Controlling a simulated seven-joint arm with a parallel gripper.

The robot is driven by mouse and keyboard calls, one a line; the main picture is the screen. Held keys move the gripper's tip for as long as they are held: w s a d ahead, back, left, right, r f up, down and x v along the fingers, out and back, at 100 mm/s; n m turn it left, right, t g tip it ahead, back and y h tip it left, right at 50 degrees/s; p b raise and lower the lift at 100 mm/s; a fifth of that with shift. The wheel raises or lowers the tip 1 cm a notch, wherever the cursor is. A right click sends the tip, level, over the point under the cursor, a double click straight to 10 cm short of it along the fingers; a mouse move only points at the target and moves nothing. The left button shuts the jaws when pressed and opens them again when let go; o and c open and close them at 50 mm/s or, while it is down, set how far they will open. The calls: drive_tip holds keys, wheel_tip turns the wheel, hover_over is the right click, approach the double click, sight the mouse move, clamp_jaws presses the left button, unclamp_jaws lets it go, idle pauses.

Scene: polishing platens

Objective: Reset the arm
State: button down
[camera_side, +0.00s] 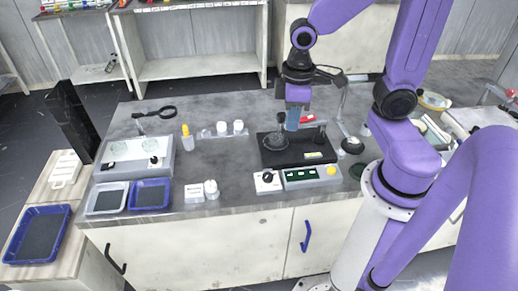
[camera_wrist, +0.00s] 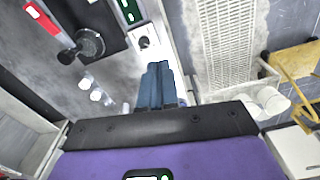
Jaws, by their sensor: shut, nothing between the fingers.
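My gripper (camera_side: 293,118) is shut and empty. In the side view it hangs pointing down above the black polishing machine base (camera_side: 268,152) on the grey bench. My purple arm reaches in from the right. In the wrist view the blue fingers of my gripper (camera_wrist: 161,68) are pressed together, with nothing between them. The round platen (camera_side: 275,141) lies just below and left of the fingertips in the side view. It also shows at upper left in the wrist view (camera_wrist: 90,43).
A control box (camera_side: 302,177) and a white knob box (camera_side: 267,181) stand at the bench's front edge. A lamp stand (camera_side: 343,110) rises close right of my gripper. The bench's middle left is clear.

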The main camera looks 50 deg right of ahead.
drive_tip(key=s+a+r+n, duration=0.2)
drive_tip(key=s+n, duration=0.3)
drive_tip(key=s, duration=0.5)
drive_tip(key=shift+s+a+r, duration=0.15)
drive_tip(key=shift+s+a, duration=0.1)
drive_tip(key=shift+a, duration=0.45)
